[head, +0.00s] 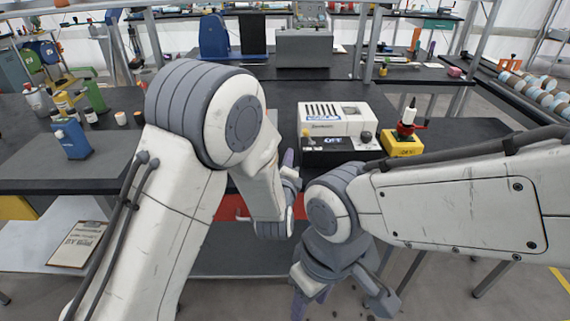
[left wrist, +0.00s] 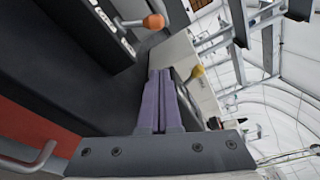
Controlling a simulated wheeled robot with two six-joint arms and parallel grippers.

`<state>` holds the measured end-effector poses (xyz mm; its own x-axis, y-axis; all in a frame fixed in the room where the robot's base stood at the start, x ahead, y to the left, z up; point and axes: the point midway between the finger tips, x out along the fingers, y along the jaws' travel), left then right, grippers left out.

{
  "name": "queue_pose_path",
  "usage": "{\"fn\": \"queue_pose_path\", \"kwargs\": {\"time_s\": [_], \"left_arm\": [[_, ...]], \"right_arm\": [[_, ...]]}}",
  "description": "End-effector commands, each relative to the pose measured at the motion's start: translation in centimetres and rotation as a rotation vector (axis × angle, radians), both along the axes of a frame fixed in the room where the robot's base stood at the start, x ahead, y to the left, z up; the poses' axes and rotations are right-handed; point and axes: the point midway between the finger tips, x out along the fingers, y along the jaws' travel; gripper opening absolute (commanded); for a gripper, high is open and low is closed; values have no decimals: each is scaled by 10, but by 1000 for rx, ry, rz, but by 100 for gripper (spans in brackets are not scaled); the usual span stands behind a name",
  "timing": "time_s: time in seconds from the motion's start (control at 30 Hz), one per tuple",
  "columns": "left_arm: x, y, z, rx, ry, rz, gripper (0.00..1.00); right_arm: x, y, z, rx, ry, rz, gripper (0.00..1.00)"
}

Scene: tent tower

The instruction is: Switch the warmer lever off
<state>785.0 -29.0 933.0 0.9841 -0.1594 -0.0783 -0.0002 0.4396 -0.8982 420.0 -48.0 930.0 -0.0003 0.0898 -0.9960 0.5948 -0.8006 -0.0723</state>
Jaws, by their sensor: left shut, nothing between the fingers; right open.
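A white box unit (head: 335,117) with vent slots stands on the black bench. Its black front panel (head: 335,144) has a white label that seems to read OFF. My right gripper (head: 340,300) is open, low in front of the bench.
A yellow box (head: 402,145) with a red and white fitting stands right of the unit. An orange-knobbed lever (left wrist: 153,21) shows in the left wrist view. A blue container (head: 72,138) and several bottles stand at left. A red drawer front (head: 232,208) lies below the bench top.

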Motion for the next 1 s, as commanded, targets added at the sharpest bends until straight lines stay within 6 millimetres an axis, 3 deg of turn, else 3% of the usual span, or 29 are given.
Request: {"fn": "queue_pose_path", "kwargs": {"time_s": [0.17, 0.3, 0.5, 1.0], "left_arm": [[37, -5, -2, 0, -2, 2, 0], [30, 17, 10, 1, 1, 3, 0], [27, 29, 15, 0, 0, 1, 0], [27, 25, 15, -12, 0, -8, 0]], "right_arm": [[0, 0, 5, 0, 0, 0, 50], [0, 0, 10, 0, 0, 0, 50], [0, 0, 12, 0, 0, 0, 50], [0, 0, 10, 0, 0, 0, 50]]}}
